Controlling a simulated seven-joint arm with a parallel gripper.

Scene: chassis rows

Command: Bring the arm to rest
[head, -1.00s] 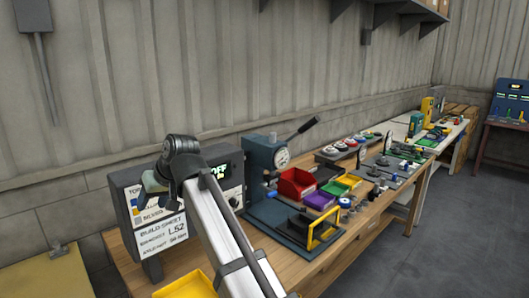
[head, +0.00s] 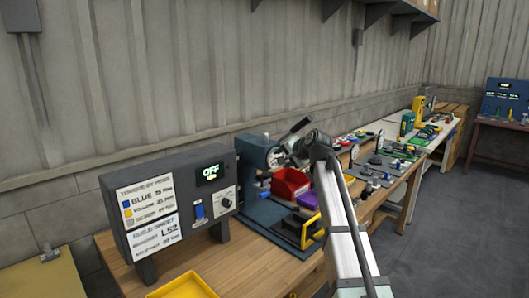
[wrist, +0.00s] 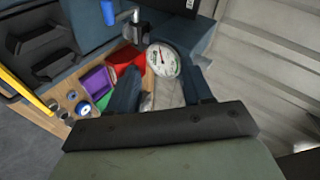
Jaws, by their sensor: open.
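My arm rises from the lower right of the head view, and my gripper (head: 290,150) is up in front of the blue press (head: 256,152) with its dial gauge. In the wrist view my gripper (wrist: 163,88) has its two dark fingers apart, with nothing held between them. The white dial gauge (wrist: 163,60) shows just beyond the fingertips. I cannot tell how far the fingers are from the press.
A grey control box (head: 172,205) with an OFF display stands on the wooden bench (head: 245,262) at left. A red bin (head: 291,184), a purple bin (head: 307,198) and a yellow tray (head: 184,287) are nearby.

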